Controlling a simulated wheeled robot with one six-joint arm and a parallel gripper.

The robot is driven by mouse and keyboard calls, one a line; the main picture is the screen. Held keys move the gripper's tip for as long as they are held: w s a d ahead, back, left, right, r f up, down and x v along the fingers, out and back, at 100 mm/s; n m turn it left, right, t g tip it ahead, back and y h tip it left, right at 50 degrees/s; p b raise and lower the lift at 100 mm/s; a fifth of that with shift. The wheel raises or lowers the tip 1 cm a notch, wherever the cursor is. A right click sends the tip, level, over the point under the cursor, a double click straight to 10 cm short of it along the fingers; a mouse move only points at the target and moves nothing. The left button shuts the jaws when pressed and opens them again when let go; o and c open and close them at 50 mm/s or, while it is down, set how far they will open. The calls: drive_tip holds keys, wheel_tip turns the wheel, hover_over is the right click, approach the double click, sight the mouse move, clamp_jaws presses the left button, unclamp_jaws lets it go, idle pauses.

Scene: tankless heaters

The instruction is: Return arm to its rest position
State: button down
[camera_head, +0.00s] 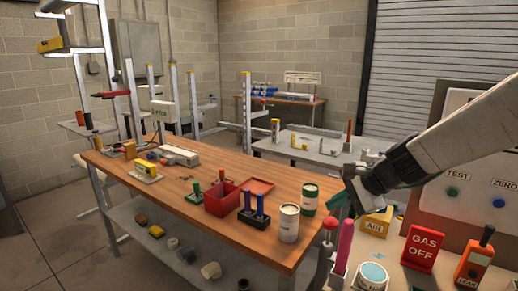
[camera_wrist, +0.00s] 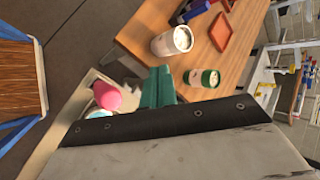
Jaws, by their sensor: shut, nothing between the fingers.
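My white arm reaches in from the right in the head view. My gripper (camera_head: 342,203) is at its end, with dark and green parts, and points down and left beside the right end of the wooden workbench (camera_head: 182,205). In the wrist view my gripper (camera_wrist: 158,90) shows green fingers close together, with nothing seen between them. The fingertips appear near a white can (camera_head: 289,223) and a green-banded can (camera_head: 309,200); both cans also show in the wrist view. I cannot tell the exact gap to them.
Right of the bench stand a red-topped tool (camera_head: 329,225), a pink cylinder (camera_head: 344,243), a yellow AIR block (camera_head: 376,223), a GAS OFF sign (camera_head: 423,248) and an orange leak meter (camera_head: 473,265). A red bin (camera_head: 222,201) is on the bench. A panel (camera_head: 470,196) with TEST and ZERO buttons stands behind my arm.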

drive_tip(key=s+d+r+n+g+h, duration=0.1)
drive_tip(key=s+n, duration=0.5)
drive_tip(key=s, duration=0.8)
drive_tip(key=s+d+r+n+g+h, duration=0.1)
drive_tip(key=s+d+n+g+h, duration=0.2)
drive_tip(key=s, duration=1.1)
drive_tip(key=d+n+h, duration=0.2)
drive_tip(key=n, duration=0.2)
drive_tip(key=shift+s+r+n, duration=0.15)
drive_tip(key=shift+r+n, duration=0.15)
drive_tip(key=shift+r, duration=0.1)
drive_tip(key=shift+d, duration=0.15)
